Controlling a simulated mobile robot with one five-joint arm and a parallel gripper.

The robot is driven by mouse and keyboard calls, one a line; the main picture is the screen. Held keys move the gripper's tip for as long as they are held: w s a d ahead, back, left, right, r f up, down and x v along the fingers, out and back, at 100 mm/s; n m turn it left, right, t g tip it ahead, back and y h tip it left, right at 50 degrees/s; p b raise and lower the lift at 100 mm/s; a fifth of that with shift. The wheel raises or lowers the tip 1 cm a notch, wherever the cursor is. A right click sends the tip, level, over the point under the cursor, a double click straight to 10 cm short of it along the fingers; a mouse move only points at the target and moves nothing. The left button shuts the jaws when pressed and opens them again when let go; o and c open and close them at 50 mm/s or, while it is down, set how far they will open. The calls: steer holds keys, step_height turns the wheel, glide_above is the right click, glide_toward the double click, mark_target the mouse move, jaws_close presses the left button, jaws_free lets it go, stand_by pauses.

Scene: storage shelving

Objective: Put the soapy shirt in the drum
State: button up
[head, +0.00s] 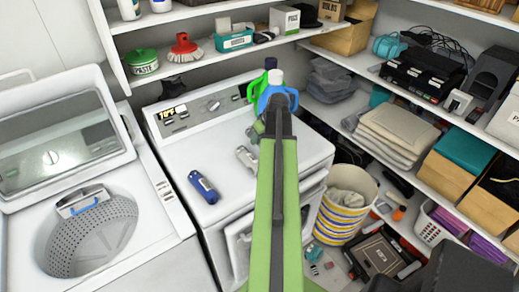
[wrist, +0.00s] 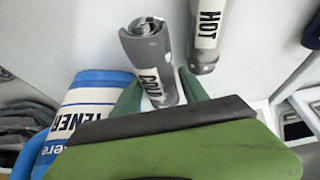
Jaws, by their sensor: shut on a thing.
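My gripper (head: 262,128) is over the back of the white dryer-like machine's top. In the wrist view its green fingers are on both sides of a grey cylinder labelled COLD (wrist: 146,50) and are shut on it. A similar grey piece labelled HOT (wrist: 206,38) lies apart, to its right. The drum (head: 88,240), grey and perforated, shows in the open-lidded washer at the left, far from my gripper. I cannot make out a soapy shirt; pale cloth (head: 352,190) shows in a striped basket.
A blue jug (head: 277,92) stands beside my gripper; its label shows in the wrist view (wrist: 85,112). A dark blue can (head: 203,187) lies on the machine's top. The striped basket (head: 343,222) stands on the floor. Crowded shelves (head: 465,135) line the right.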

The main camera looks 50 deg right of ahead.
step_height(320, 180, down, 4)
steer(key=b, duration=0.4)
steer(key=shift+f, duration=0.2)
steer(key=shift+r, duration=0.25)
steer(key=shift+f, duration=0.2)
steer(key=o, duration=1.2)
steer(key=shift+o, duration=0.2)
steer(key=shift+a+r+p, duration=0.1)
steer(key=shift+r+p, duration=0.35)
steer(key=shift+r, duration=0.1)
steer(key=p+v, duration=1)
steer(key=v, duration=0.1)
steer(key=shift+s+r, duration=0.2)
steer(key=shift+f, duration=0.15)
